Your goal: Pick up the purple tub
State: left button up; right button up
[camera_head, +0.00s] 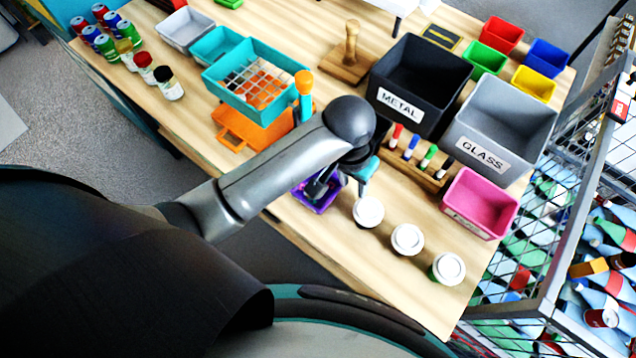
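The purple tub (312,204) sits on the wooden table near its front edge. It is partly hidden by my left gripper (325,187), which reaches down over it from the end of my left arm. The dark fingers appear at or inside the tub's rim. I cannot tell whether they are open or shut on the wall. My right gripper is not in view.
White-lidded cups (368,211) stand just right of the tub. A marker rack (415,163), the black METAL bin (408,75), the grey GLASS bin (490,150) and a pink bin (481,202) lie beyond. An orange tray (232,128) is behind left.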

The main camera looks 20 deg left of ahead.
pick_arm(q)
notch_tip(320, 180, up, 4)
jog(key=w+a+y, duration=0.1)
jog(key=w+y, duration=0.1)
jog(key=shift+w+a+f+b, duration=0.2)
jog(key=shift+a+f, duration=0.15)
jog(key=shift+f, duration=2.15)
jog(key=shift+w+a+f+b, duration=0.15)
jog(key=shift+a+f, duration=0.25)
jog(key=shift+f, duration=2.1)
jog(key=shift+w+a+f+b, duration=0.1)
jog(key=shift+a+f+b, duration=0.2)
jog(key=shift+f, duration=2.2)
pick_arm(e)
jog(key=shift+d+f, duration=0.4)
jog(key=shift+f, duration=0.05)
pick_arm(q)
jog(key=shift+s, duration=0.1)
jog(key=shift+c, duration=0.4)
grip_shut()
